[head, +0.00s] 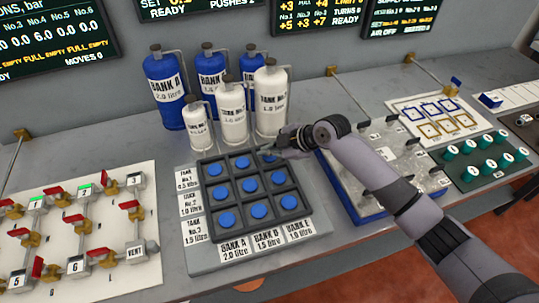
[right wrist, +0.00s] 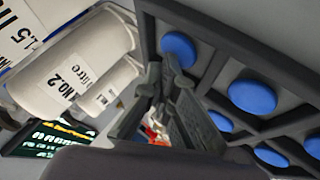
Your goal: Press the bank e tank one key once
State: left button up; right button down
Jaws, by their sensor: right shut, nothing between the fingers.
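The key panel (head: 243,233) is a dark grid of round blue keys, with tank labels down its left side and bank labels along its front. The bank E tank one key (head: 270,157) is at the back right corner, partly covered by my right gripper (head: 266,153). My right gripper is shut and empty, its tips at that corner key. In the right wrist view the fingertips (right wrist: 168,78) point at a blue corner key (right wrist: 178,48). I cannot tell whether they touch it. My left gripper is out of view.
White tanks (head: 270,103) and blue bank cylinders (head: 166,92) stand close behind the panel. A valve board (head: 85,235) lies to the left. A blue-edged tray (head: 345,197) and a board of green knobs (head: 478,158) lie to the right.

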aim_at(269, 158)
jog(key=shift+f, duration=0.3)
jog(key=shift+r, duration=0.1)
jog(key=shift+r+p, duration=0.55)
jog(key=shift+r, duration=0.35)
jog(key=shift+r, duration=0.1)
notch_tip(269, 158, up, 5)
jog(key=p, duration=0.3)
jog(key=shift+p, duration=0.4)
dwell(0.5)
